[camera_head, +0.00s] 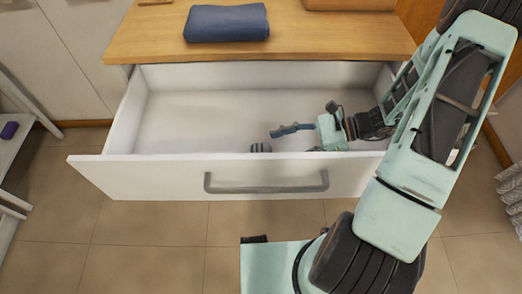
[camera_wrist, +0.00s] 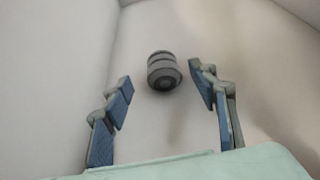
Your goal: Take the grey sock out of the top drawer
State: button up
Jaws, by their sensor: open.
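The grey sock (camera_wrist: 164,70) is a small rolled, banded bundle on the floor of the open white top drawer (camera_head: 138,115). In the head view only the top of the sock (camera_head: 261,147) shows above the drawer front. My gripper (camera_head: 275,138) reaches into the drawer from the right. In the wrist view my gripper (camera_wrist: 160,98) is open and empty. The sock lies between the lines of the two blue fingers, just beyond their tips and closer to the right finger. No contact with the sock is clear.
The drawer front with its grey handle (camera_head: 266,189) stands between the sock and the open floor. A wooden top (camera_head: 290,40) with a folded blue cloth (camera_head: 227,23) overhangs the drawer's back. Another shelf (camera_head: 10,150) stands at far left.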

aim_at(262, 150)
jog(key=x, duration=0.2)
jog(key=b+x, duration=0.1)
jog(key=x, duration=0.2)
jog(key=shift+w+a+f, duration=0.2)
jog(key=shift+f, duration=0.15)
jog(key=shift+c, duration=0.5)
jog(key=c, duration=1)
